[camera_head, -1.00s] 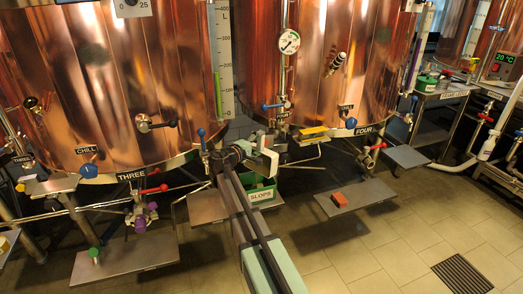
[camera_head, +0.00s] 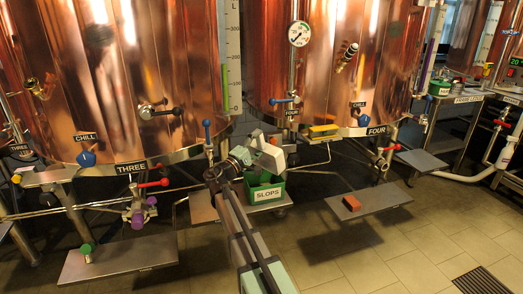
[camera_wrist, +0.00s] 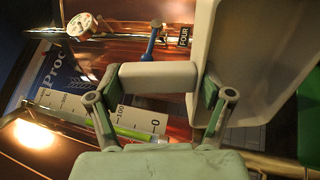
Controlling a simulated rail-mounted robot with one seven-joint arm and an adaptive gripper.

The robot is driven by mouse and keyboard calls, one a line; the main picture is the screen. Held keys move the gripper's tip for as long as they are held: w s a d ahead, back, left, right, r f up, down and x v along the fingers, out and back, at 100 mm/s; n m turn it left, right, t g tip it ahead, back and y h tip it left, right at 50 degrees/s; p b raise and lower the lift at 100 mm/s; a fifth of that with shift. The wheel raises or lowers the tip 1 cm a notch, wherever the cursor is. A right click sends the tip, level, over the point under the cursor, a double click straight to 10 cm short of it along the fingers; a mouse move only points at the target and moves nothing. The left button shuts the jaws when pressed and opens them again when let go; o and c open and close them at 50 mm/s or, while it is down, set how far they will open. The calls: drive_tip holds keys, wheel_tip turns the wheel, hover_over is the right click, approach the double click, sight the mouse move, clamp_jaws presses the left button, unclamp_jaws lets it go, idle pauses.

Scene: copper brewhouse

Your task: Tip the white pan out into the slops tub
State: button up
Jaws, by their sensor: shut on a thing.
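The white pan (camera_head: 270,157) is held in my gripper (camera_head: 241,157), above the green slops tub (camera_head: 258,182). In the wrist view the two fingers of my gripper (camera_wrist: 157,90) close on the ends of its pale handle (camera_wrist: 158,75), and the pan's body (camera_wrist: 245,60) fills the upper right. In the head view the pan looks tilted, but I cannot see what is in it. The tub sits low between vessels three and four, its SLOPS label facing me. Its inside is mostly hidden by the pan and my gripper. A green surface, probably the tub, shows at the wrist view's right edge (camera_wrist: 309,125).
Copper vessels three (camera_head: 130,80) and four (camera_head: 330,70) stand close behind, with valves and pipes at their bases. A yellow-topped block (camera_head: 323,130) sits right of the pan. A red block (camera_head: 351,203) lies on a low plate (camera_head: 375,200).

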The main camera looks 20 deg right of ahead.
drive_tip(key=shift+s+a+f+t+h+b, duration=0.3)
drive_tip(key=shift+a+h+b, duration=0.3)
drive_tip(key=shift+b, duration=0.95)
drive_tip(key=shift+s+a+f+t+h+b, duration=0.2)
drive_tip(key=shift+a+f+h+b, duration=0.3)
drive_tip(key=shift+b, duration=1)
drive_tip(key=shift+s+a+r+h+b, duration=0.15)
drive_tip(key=shift+a+h+b, duration=0.4)
drive_tip(key=shift+b, duration=0.6)
drive_tip(key=shift+a+r, duration=0.1)
